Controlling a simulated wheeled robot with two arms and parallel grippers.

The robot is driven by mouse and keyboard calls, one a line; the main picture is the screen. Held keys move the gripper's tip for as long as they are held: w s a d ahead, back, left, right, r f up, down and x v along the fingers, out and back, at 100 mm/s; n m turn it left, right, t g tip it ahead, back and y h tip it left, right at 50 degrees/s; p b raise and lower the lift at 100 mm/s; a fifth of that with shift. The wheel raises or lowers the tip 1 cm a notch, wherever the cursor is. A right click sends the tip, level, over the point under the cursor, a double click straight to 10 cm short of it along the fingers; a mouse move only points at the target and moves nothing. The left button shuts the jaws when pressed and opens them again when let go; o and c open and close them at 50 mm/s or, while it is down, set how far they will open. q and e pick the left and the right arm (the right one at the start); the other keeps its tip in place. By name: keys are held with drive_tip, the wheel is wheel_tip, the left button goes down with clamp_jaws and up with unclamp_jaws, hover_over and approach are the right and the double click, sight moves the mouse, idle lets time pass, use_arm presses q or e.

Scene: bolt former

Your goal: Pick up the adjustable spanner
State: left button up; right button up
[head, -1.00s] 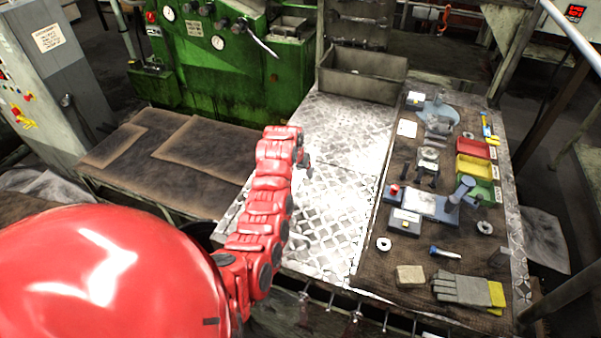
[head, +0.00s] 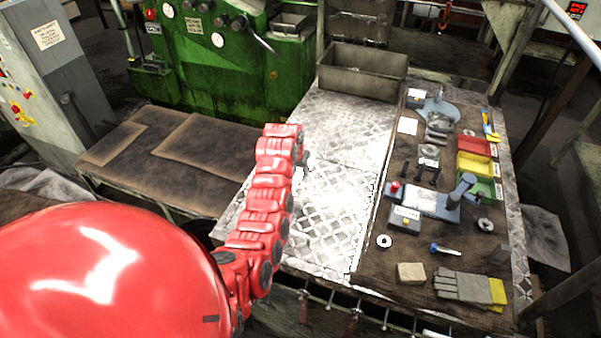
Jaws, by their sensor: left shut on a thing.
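My left arm comes in from the left, and its red segments reach up over the plated left part of the bench. My left gripper (head: 304,158) is at the far end of this arm, mostly hidden behind the last red segment. Only a small dark part shows at its right edge. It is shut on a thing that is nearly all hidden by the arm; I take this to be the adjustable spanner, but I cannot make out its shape. No other spanner is clear on the bench. My right gripper is not in view.
The workbench mat (head: 400,265) holds a blue-grey vise (head: 432,203), red, yellow and green bins (head: 474,165), a blue-handled bolt (head: 445,250) and gloves (head: 463,287). An open metal box (head: 362,75) stands at the back. The metal plate (head: 330,220) is largely clear.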

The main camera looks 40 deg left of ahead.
use_arm(q)
clamp_jaws()
idle(0.9)
